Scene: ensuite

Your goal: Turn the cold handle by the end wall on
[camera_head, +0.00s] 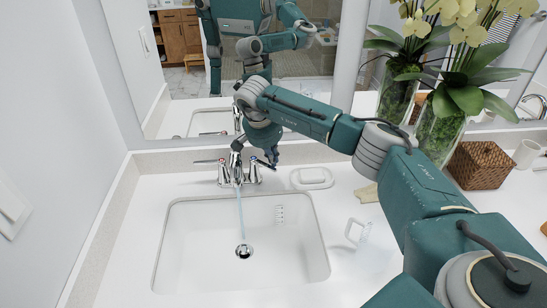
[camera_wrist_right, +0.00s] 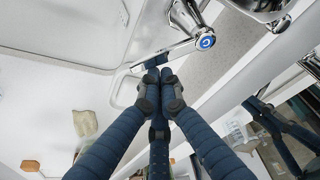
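The chrome faucet (camera_head: 237,172) stands behind the sink basin (camera_head: 180,245) by the left end wall. A thin stream of water (camera_head: 240,215) runs from its spout to the drain. The cold handle (camera_wrist_right: 205,42) has a blue cap marked C, and its lever stretches left in the wrist view. In the head view this handle (camera_head: 254,174) is the faucet's right one. The other handle (camera_head: 207,161) points left. My right gripper (camera_head: 272,162) is at the cold lever; in the wrist view its fingertips (camera_wrist_right: 160,75) are together at the lever's outer end, seemingly touching it. My left gripper is out of view.
A white soap dish (camera_head: 312,178) sits just right of the faucet, with a clear glass (camera_head: 357,232) nearer the front. A vase with orchids (camera_head: 440,125) and a woven box (camera_head: 480,165) stand farther right. The mirror (camera_head: 185,85) rises close behind the faucet.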

